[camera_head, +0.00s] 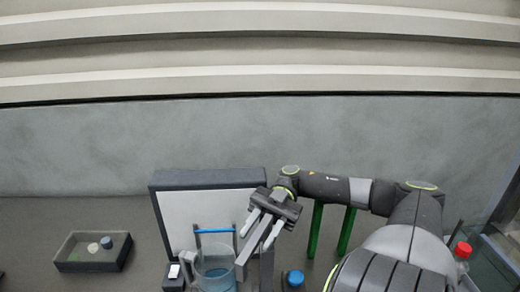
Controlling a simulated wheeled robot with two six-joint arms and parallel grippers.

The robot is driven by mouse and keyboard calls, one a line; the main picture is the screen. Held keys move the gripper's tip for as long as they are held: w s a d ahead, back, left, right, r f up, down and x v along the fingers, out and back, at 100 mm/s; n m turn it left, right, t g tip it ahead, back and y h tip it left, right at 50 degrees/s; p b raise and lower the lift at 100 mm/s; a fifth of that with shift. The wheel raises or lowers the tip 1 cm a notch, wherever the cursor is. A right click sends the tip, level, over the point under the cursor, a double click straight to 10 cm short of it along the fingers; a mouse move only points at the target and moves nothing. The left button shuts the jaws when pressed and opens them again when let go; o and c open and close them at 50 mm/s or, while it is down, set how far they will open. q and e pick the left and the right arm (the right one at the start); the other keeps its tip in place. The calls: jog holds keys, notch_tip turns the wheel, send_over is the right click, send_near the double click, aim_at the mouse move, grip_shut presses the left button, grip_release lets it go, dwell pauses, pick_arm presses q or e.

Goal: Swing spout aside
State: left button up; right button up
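My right gripper (255,242) comes in from the right, above and just right of a clear beaker with blue liquid (215,270). Its two pale fingers point down and are spread apart, with nothing visibly held between them. A thin blue bar (214,231) runs across above the beaker, in front of a dark-framed pale panel (190,212). A grey slanted piece (247,255) stands beside the beaker, below the fingers; it may be the spout, but I cannot tell for sure. Whether a finger touches it is unclear. My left gripper is out of view.
A dark tray (70,266) with small round pieces lies at the left. A blue cap (295,278) is right of the beaker. Green posts (316,230) stand behind my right arm. A red-capped bottle (462,250) is at far right. The counter between tray and panel is clear.

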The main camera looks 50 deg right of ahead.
jog(key=shift+r, duration=0.1)
jog(key=shift+r, duration=0.4)
notch_tip(320, 180, up, 9)
jog(key=shift+r+p, duration=0.1)
jog(key=shift+p, duration=0.75)
